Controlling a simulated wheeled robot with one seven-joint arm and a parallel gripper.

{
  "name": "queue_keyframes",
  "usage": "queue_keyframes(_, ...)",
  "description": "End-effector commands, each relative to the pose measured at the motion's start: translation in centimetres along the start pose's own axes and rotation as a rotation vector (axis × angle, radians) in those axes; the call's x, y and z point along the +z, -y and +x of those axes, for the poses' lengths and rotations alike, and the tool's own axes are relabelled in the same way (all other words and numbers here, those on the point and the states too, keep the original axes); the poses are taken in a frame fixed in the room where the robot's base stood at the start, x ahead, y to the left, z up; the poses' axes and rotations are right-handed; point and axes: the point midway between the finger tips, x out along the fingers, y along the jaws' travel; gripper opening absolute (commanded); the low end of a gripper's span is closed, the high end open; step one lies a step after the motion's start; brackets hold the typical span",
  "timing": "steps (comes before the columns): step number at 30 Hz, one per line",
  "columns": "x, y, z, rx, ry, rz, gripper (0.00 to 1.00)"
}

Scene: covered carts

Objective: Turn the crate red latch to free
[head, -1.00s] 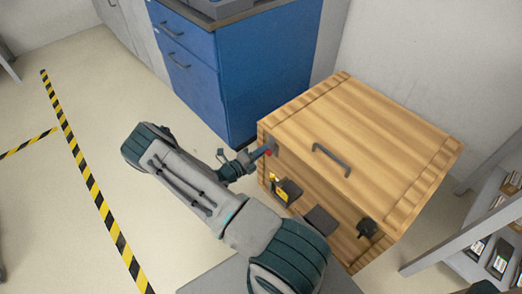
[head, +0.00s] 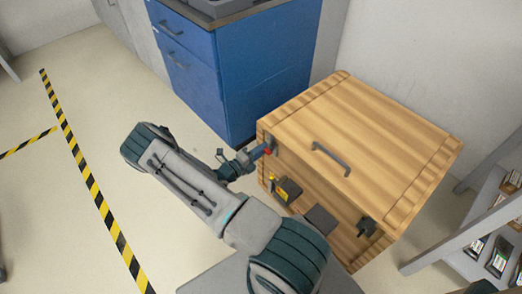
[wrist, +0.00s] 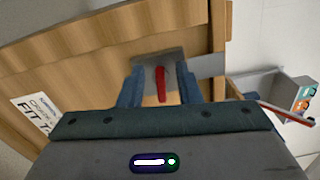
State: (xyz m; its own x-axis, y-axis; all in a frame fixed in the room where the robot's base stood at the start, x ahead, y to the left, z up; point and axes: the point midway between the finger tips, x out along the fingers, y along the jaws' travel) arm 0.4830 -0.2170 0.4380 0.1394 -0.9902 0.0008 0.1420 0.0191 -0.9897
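The wooden crate (head: 385,130) stands right of centre in the head view, with a dark handle on its lid. Its red latch (wrist: 161,84) is a narrow red lever on a grey plate in the wrist view. The lever points roughly along my fingers in that picture. It also shows as a small red spot at the crate's left corner in the head view (head: 267,151). My gripper (wrist: 159,84) is open, with one finger on each side of the lever and visible gaps to both.
A black and yellow fitting (head: 287,189) and a dark fitting (head: 366,227) are on the crate's front. A blue cabinet (head: 255,85) stands close behind the crate. A grey shelf (head: 470,240) is at right. Floor on the left is clear beyond striped tape (head: 95,190).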

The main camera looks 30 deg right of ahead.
Motion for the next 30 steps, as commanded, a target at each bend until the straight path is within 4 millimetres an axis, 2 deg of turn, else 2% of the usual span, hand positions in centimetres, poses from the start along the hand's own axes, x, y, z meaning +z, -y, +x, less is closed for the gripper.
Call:
queue_keyframes(5,0.1,0.1,-2.5,0.003,0.003,0.000,0.31)
queue_keyframes(12,0.1,0.1,-8.0,0.003,0.002,0.000,0.31)
queue_keyframes(18,0.1,0.1,-11.6,0.001,0.000,0.001,0.31)
queue_keyframes(24,0.0,0.1,-13.3,0.000,-0.002,0.000,0.31)
queue_keyframes(30,0.0,0.0,-13.4,-0.001,-0.002,0.000,0.31)
